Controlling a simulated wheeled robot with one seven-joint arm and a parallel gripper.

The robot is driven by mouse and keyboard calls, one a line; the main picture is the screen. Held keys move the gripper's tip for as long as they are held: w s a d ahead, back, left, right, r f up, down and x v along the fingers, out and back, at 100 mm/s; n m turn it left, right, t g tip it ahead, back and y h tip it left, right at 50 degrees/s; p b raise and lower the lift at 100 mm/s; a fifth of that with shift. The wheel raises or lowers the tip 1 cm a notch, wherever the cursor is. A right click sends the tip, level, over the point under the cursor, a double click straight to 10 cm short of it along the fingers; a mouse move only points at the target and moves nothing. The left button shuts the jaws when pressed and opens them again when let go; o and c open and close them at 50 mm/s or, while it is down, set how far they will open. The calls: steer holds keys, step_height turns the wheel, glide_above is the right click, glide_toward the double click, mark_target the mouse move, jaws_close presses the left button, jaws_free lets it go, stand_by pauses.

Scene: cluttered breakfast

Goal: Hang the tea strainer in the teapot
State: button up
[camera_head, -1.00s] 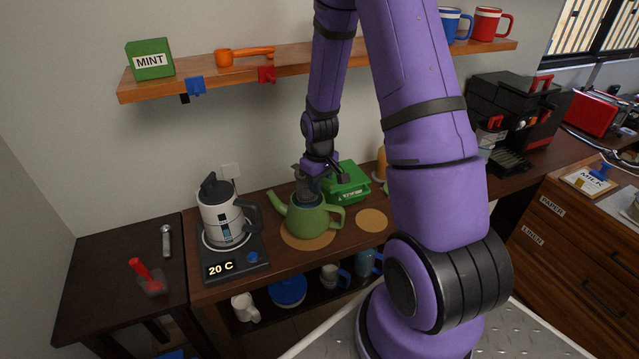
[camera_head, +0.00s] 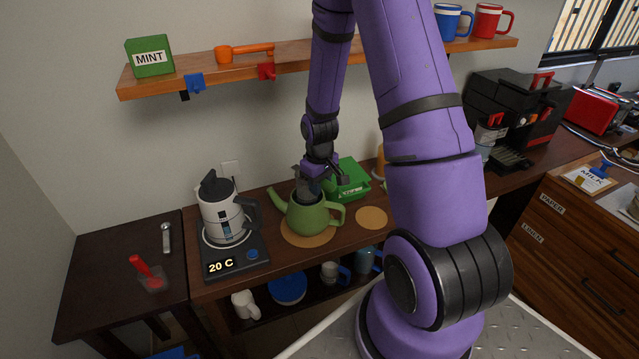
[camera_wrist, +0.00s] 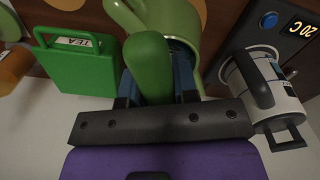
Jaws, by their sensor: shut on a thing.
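The green teapot (camera_head: 311,220) stands upright on a round tan mat (camera_head: 294,239), its spout to the left and its handle to the right. My gripper (camera_head: 308,182) is over its open top, pointing down. In the wrist view my gripper (camera_wrist: 155,88) has its dark blue fingers on either side of a rounded green piece (camera_wrist: 149,62), which looks like the tea strainer's handle. A dark grey part (camera_head: 308,192) shows at the teapot's mouth in the head view. The teapot's rim (camera_wrist: 186,42) shows behind the fingers. Whether the strainer touches the rim is hidden.
A white kettle (camera_head: 222,212) on its base stands left of the teapot. A green tea box (camera_head: 351,178) stands close behind on the right. An empty round mat (camera_head: 372,217) lies to the right. The wall shelf (camera_head: 200,82) with a mint box (camera_head: 150,58) is above.

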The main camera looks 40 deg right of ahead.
mark_target(320, 206)
steer(key=shift+f, duration=2.6)
stand_by(0.4)
steer(key=o, duration=1)
steer(key=shift+o, duration=0.2)
steer(key=shift+r, duration=3.05)
steer(key=shift+r, duration=0.1)
